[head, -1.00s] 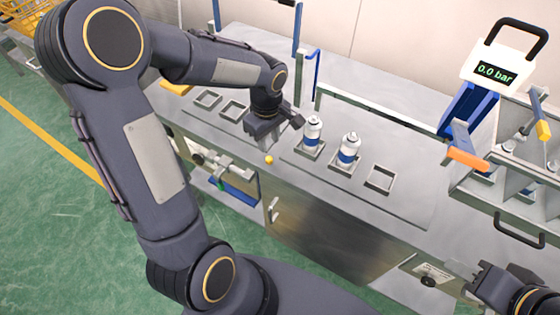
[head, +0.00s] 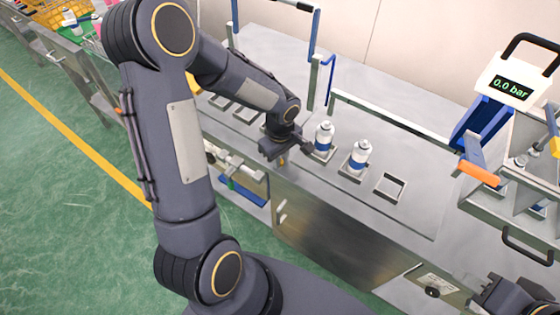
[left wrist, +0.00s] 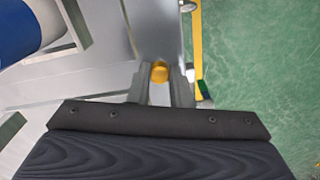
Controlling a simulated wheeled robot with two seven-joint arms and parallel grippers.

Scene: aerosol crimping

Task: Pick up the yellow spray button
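The yellow spray button (head: 283,161) is a small round piece at the front edge of the steel workbench. In the head view it shows just under my left gripper (head: 282,158), which points down at it. In the left wrist view the button (left wrist: 159,72) sits between the two fingers of my left gripper (left wrist: 160,86), with little or no gap on either side. I cannot tell whether the fingers touch it. My right gripper (head: 482,290) is at the lower right, away from the button, and partly cut off; its finger opening is unclear.
Two white and blue cans (head: 324,138) (head: 360,156) stand in square holders right of my left gripper. An empty square holder (head: 390,187) is further right.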

